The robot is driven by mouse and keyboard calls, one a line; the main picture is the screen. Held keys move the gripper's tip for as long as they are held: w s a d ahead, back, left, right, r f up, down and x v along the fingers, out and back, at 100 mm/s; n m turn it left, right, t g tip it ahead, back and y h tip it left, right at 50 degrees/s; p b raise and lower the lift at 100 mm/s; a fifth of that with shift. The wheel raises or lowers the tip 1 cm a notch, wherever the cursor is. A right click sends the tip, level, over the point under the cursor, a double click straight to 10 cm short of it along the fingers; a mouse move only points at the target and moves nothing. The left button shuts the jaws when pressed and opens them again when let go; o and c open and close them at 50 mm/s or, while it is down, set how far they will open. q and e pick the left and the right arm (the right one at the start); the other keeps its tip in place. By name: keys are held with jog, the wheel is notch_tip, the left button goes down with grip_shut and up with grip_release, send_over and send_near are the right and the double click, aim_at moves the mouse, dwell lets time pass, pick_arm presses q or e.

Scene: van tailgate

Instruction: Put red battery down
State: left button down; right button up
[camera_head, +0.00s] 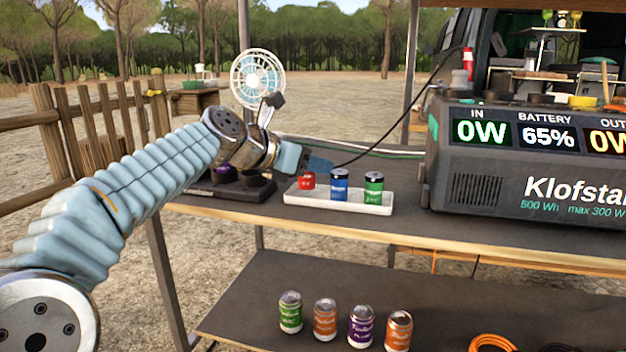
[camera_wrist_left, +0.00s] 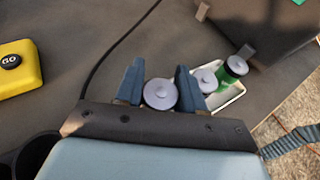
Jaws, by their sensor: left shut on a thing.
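My left gripper (camera_head: 312,163) is shut on the red battery (camera_head: 307,181), which is upright at the left end of the white tray (camera_head: 338,207). I cannot tell whether its base touches the tray. In the left wrist view the grey top of the red battery (camera_wrist_left: 160,94) shows between the two fingers of my left gripper (camera_wrist_left: 160,82). The blue battery (camera_head: 339,186) and the green battery (camera_head: 374,190) stand upright in the tray to the right. My right gripper is not in view.
A large power station (camera_head: 540,165) stands to the right, its display reading 65% battery. A dark device (camera_head: 235,187) is left of the tray. A black cable runs behind. Several cans (camera_head: 325,318) stand on the lower shelf. A yellow GO box (camera_wrist_left: 20,75) shows in the wrist view.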

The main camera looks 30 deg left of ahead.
pick_arm(q)
jog(key=shift+f, duration=0.9)
jog(key=shift+r, duration=0.15)
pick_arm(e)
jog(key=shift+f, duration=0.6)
pick_arm(q)
jog(key=c, duration=1)
grip_release()
jog(key=shift+o, duration=0.2)
jog(key=shift+s+a+r, duration=0.1)
jog(key=shift+s+r, duration=0.05)
jog(key=shift+s, duration=0.15)
jog(key=p+v, duration=0.1)
jog(key=v, duration=1)
jog(key=shift+s+p, duration=0.25)
jog(key=shift+p, duration=0.05)
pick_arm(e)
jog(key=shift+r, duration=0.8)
